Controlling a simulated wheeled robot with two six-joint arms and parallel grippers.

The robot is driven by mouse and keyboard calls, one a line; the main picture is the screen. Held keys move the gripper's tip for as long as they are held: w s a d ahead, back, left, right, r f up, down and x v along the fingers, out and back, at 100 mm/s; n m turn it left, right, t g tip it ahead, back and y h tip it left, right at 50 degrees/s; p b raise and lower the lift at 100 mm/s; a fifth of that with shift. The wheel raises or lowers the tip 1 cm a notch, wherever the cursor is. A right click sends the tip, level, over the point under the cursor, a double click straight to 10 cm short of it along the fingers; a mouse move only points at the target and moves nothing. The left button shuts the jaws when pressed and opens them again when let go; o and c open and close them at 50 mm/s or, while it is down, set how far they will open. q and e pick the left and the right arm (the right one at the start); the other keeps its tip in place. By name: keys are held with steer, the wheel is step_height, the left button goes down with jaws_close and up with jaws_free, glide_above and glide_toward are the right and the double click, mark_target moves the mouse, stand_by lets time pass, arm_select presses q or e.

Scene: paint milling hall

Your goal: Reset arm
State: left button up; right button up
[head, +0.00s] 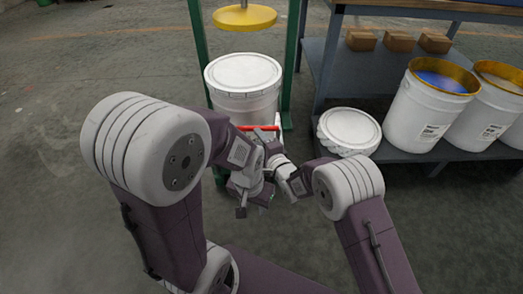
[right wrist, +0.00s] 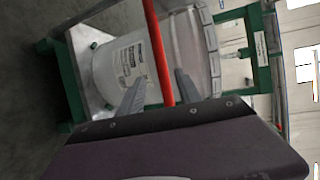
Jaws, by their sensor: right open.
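My right gripper (right wrist: 160,92) is open in the right wrist view, its two grey fingers apart. A red bar (right wrist: 157,45) runs between the fingers in the picture; I cannot tell whether they touch it. The red bar also shows in the head view (head: 258,128), in front of the white lidded bucket (head: 243,85). My right gripper (head: 264,138) is close to that bar there, partly hidden by my arm links. My left gripper (head: 254,201) is lower, in front of the bucket and below my right gripper; it is too small to tell its jaws.
A green frame (head: 292,50) with a yellow disc (head: 245,18) stands around the bucket. To the right, a grey shelf (head: 320,75) holds a stack of white lids (head: 348,130), open buckets of blue (head: 425,110) and pale paint, and cardboard boxes (head: 398,41). The floor at left is clear.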

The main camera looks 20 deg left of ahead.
arm_select(q)
step_height(320, 180, down, 2)
steer(key=shift+f+b, duration=0.1)
steer(key=shift+b, duration=0.45)
arm_select(e)
steer(key=shift+v, duration=0.95)
steer(key=shift+r, duration=0.1)
